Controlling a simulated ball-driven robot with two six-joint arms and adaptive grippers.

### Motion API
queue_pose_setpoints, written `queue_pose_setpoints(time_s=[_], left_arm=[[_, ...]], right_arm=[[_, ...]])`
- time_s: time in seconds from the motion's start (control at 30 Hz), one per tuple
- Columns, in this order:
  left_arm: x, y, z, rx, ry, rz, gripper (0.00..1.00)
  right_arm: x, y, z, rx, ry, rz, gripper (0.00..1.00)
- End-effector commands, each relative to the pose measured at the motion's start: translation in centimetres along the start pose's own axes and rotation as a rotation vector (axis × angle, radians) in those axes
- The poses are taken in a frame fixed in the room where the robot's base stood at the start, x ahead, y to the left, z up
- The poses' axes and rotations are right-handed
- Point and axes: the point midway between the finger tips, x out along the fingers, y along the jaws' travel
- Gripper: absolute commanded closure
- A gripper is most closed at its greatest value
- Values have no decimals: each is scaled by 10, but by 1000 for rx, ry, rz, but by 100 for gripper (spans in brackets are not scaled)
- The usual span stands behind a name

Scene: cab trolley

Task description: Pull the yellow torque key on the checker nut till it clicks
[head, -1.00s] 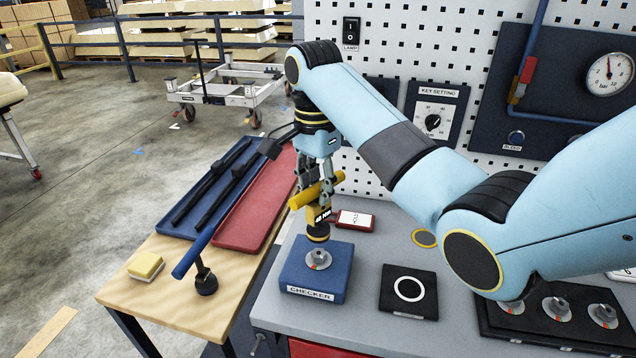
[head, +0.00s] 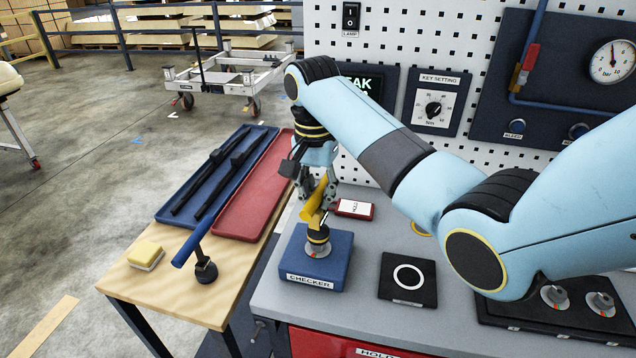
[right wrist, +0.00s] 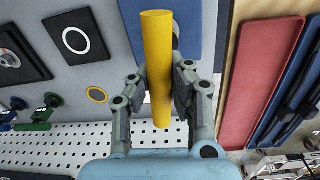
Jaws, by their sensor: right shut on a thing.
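The yellow torque key (head: 313,206) is held in my right gripper (head: 318,192). Its dark socket end points down at the nut (head: 318,251) on the blue checker block (head: 316,272). The socket appears to sit on the nut, but whether it is fully seated is hard to tell. My left gripper is not in view.
A red HOLD tag (head: 354,209) lies just behind the checker. A black pad with a white ring (head: 408,297) lies to its right.

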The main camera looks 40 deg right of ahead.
Motion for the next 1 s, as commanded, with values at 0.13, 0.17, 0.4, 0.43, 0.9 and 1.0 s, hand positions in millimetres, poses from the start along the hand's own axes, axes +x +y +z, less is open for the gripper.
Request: queue_pose_setpoints(time_s=[0.13, 0.17, 0.4, 0.43, 0.9, 1.0], left_arm=[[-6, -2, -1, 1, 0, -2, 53], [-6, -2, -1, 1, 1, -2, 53], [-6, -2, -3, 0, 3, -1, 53], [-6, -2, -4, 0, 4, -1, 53], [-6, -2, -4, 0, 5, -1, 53], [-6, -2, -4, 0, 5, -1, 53]], right_arm=[[-1, 0, 0, -64, 3, 0, 100], [0, 0, 0, -80, 4, 0, 100], [1, 0, 0, -402, 18, -1, 100], [0, 0, 0, -435, 20, -1, 100], [1, 0, 0, -933, 41, 0, 100], [0, 0, 0, -960, 43, 0, 100]])
